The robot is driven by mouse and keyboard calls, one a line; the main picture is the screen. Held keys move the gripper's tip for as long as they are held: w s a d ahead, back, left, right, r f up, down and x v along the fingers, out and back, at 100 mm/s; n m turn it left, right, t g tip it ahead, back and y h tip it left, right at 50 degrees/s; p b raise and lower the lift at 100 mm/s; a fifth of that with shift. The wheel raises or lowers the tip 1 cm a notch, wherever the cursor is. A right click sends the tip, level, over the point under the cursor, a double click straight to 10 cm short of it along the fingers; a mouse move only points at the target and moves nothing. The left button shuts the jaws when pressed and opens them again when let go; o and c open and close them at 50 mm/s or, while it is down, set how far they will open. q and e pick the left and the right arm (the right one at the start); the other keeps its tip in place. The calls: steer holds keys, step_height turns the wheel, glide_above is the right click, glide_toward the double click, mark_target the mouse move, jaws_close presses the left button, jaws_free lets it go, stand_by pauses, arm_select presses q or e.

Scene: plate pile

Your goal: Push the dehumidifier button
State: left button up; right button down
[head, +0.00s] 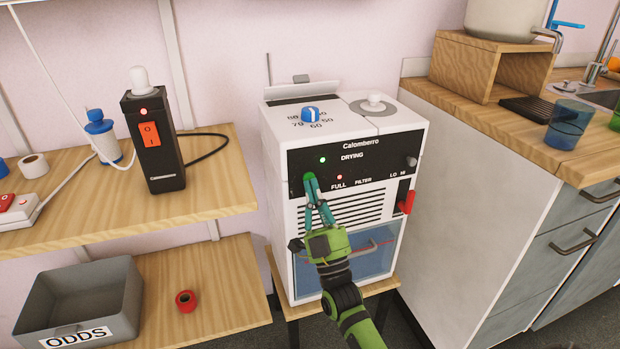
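The dehumidifier (279,139) is a white box marked Calomberro, upright on a small wooden stand. Its black front panel (375,152) reads DRYING, with a lit green lamp (322,160) and a red lamp (339,177) above FULL. My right gripper (311,182) reaches up from below with its teal fingertips together at the panel's lower left. A round green spot, seemingly a button (309,177), shows right at the tips; they cover part of it. I cannot tell whether they touch or press it. The gripper holds nothing visible. My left gripper is out of view.
A blue dial (310,114) and a white knob (375,101) sit on top; a red lever (406,202) is at the panel's right. A black switch box (153,142) stands on the left shelf (95,225). The counter (480,125) is close on the right.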

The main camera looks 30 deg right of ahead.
steer(key=shift+w+d, duration=0.1)
steer(key=shift+w, duration=0.35)
stand_by(0.3)
steer(key=shift+s, duration=0.5)
steer(key=s+a+p, duration=0.1)
steer(key=s+p, duration=0.2)
steer(key=s, duration=0.2)
steer(key=shift+s+a, duration=0.3)
steer(key=shift+s, duration=0.1)
